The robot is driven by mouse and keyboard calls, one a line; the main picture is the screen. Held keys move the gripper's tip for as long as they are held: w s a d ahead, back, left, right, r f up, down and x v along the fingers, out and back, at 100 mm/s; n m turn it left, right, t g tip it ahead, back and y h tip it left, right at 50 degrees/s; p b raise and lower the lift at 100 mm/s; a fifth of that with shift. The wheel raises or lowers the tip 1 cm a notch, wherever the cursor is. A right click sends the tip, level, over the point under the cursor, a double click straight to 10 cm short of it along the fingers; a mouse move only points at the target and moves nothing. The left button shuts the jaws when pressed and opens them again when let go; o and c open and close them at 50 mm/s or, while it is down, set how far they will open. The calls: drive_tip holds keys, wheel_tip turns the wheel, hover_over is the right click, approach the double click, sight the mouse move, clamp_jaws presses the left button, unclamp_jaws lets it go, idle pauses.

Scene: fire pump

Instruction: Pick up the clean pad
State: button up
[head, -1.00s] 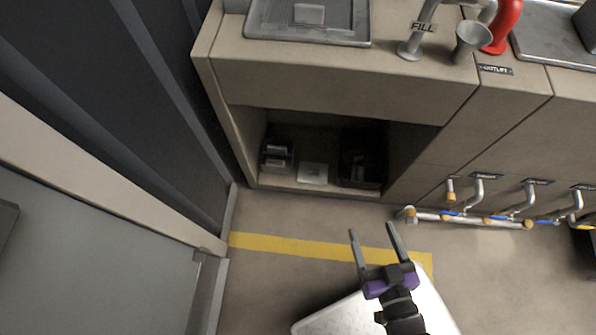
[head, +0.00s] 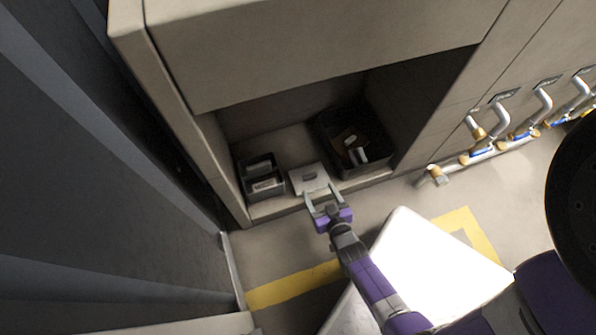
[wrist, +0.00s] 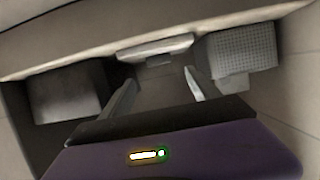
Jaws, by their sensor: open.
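A pale, flat square pad (head: 298,184) with a small raised grey grip on top lies on the floor of the cabinet recess, at its front edge between two dark bins. I take it to be the clean pad; no label on it is readable. My gripper (head: 320,192) is open and empty, its fingertips at the pad's near edge in the head view. I cannot tell whether they touch it. In the wrist view, the pale slab (wrist: 155,48) shows just beyond and between the two spread fingers (wrist: 160,88).
A small dark bin (head: 246,185) with light-topped items stands left of the pad. A larger dark bin (head: 375,166) with loose items stands right. The recess (head: 415,105) has a low overhang. Pipes (head: 480,150) run along the right. A white-topped surface (head: 430,255) lies below my arm.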

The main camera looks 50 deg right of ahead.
sight(310, 177)
drive_tip(key=shift+b+x, duration=0.6)
drive_tip(key=shift+x, duration=0.95)
drive_tip(key=b+x, duration=0.1)
drive_tip(key=x, duration=0.1)
drive_tip(key=b+x, duration=0.1)
drive_tip(key=x, duration=0.1)
drive_tip(key=shift+f+b, duration=0.35)
drive_tip(key=shift+w+d, duration=0.15)
drive_tip(key=shift+w, duration=0.15)
drive_tip(key=c, duration=1.4)
drive_tip(key=shift+r, duration=0.15)
